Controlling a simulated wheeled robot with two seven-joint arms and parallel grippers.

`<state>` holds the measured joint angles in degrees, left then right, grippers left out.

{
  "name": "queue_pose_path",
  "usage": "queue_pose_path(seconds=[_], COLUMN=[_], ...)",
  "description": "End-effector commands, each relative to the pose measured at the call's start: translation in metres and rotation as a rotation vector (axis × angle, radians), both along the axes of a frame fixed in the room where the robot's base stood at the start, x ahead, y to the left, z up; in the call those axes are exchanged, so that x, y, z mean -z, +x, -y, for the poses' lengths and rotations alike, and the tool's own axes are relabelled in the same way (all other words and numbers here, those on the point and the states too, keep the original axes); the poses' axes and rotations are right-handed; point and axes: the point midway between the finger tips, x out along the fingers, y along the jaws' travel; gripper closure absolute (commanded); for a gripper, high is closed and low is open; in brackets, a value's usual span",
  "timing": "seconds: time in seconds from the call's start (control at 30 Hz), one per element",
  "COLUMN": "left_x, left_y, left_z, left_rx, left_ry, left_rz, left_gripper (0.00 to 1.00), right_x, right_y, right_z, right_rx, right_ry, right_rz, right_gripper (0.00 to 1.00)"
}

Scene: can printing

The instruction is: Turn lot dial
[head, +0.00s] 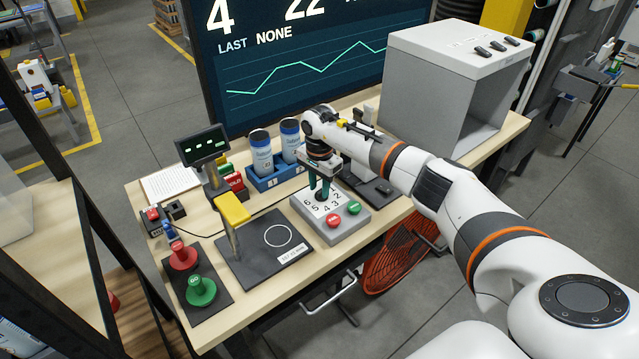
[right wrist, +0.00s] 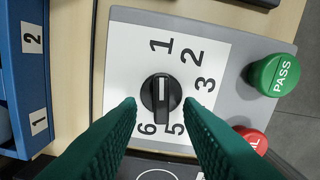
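The lot dial (right wrist: 161,93) is a round black knob with a ridge grip and a white mark, on a white number plate (right wrist: 117,70). Its white mark points up toward the 1 in the right wrist view. The grey control box (head: 345,231) carrying it stands on the table. My right gripper (head: 322,190) points down over the dial. It is open, with its green fingers (right wrist: 161,104) apart on either side of the knob; I see gaps between fingers and knob. My left gripper is out of view.
A green PASS button (right wrist: 272,75) and a red FAIL button (head: 333,221) sit beside the dial. A blue rack (head: 262,183) holds two cans. A black plate with a yellow-topped post (head: 232,207) is to the left, and a grey cabinet (head: 425,85) behind right.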

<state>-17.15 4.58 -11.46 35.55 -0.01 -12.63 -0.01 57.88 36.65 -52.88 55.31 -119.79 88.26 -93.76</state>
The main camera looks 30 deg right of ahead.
Motion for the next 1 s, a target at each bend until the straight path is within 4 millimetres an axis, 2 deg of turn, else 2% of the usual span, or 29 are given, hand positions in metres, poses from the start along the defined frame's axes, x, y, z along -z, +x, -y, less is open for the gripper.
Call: queue_pose_path(seconds=[0.13,0.37,0.6,1.0], left_x=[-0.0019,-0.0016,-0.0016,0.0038], left_y=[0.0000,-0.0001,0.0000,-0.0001], left_z=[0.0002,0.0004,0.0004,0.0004], left_rx=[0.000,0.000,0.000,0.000], left_ry=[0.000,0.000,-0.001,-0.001], left_rz=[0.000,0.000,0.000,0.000], left_gripper=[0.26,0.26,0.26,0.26], right_x=[0.0071,0.0080,0.0076,0.0081], right_y=[-0.0004,-0.0003,-0.0002,0.0006], right_z=[0.0005,0.0005,0.0004,0.0001], right_rx=[0.000,0.000,0.000,0.054], right_ry=[-0.001,-0.001,-0.001,-0.001], right_rz=[-0.001,0.000,0.000,0.001], right_gripper=[0.67,0.67,1.00,1.00])
